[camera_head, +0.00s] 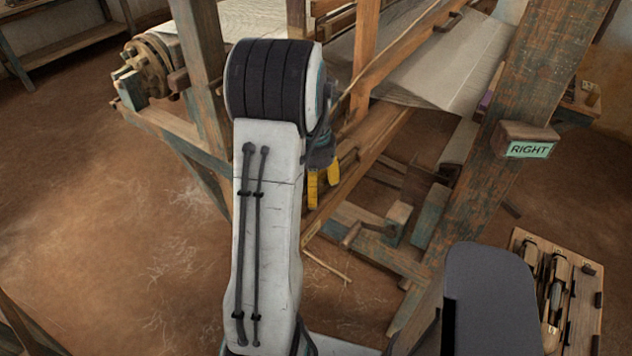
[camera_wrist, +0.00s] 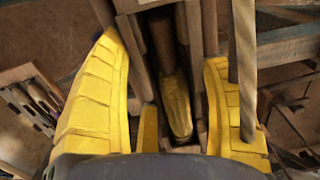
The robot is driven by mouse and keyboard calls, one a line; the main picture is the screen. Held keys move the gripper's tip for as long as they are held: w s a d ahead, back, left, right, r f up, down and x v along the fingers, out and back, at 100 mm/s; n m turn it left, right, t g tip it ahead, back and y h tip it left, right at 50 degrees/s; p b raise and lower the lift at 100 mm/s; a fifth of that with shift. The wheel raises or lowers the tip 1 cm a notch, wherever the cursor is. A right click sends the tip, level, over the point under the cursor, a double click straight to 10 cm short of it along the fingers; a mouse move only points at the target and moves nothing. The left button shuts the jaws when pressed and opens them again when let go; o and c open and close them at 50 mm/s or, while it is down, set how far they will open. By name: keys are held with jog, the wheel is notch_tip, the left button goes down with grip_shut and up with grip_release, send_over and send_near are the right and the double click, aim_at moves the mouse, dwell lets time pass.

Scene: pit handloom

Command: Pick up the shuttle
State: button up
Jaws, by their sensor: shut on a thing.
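My gripper (camera_wrist: 170,110) has yellow fingers on both sides of a wooden piece with a dark hollow. I take this piece to be the shuttle (camera_wrist: 209,30). A brown and yellow bobbin-like part lies in its hollow. The fingers are shut on it, though the exact contact is partly hidden. In the head view, the yellow fingertips of my gripper (camera_head: 323,183) point down beside the loom's front beam. The shuttle cannot be made out there, behind my arm and the loom timbers.
The loom's wooden post (camera_head: 520,110) with a RIGHT sign (camera_head: 529,149) stands to the right. A pale cloth (camera_head: 450,65) stretches behind the beam. A wooden tray (camera_head: 590,315) with several shuttle-like pieces is at lower right. Bare floor (camera_head: 110,210) is open at left.

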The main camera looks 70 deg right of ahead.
jog(key=shift+r, duration=0.8)
notch_tip(320, 180, up, 2)
jog(key=b, duration=0.3)
jog(key=shift+d+r, duration=0.15)
jog(key=shift+c, duration=0.5)
jog(key=s+d+r+b, duration=0.2)
jog(key=s+d+r, duration=0.2)
jog(key=d, duration=0.3)
jog(key=shift+s+d+r, duration=0.15)
jog(key=shift+s+r, duration=0.2)
jog(key=shift+r, duration=0.4)
jog(key=shift+s+d+r+p, duration=0.15)
jog(key=shift+s+d+r, duration=0.25)
jog(key=shift+d, duration=0.2)
jog(key=shift+s+d+r+p, duration=0.15)
jog(key=shift+s+d+r, duration=0.2)
jog(key=shift+d, duration=0.2)
jog(key=shift+r, duration=0.1)
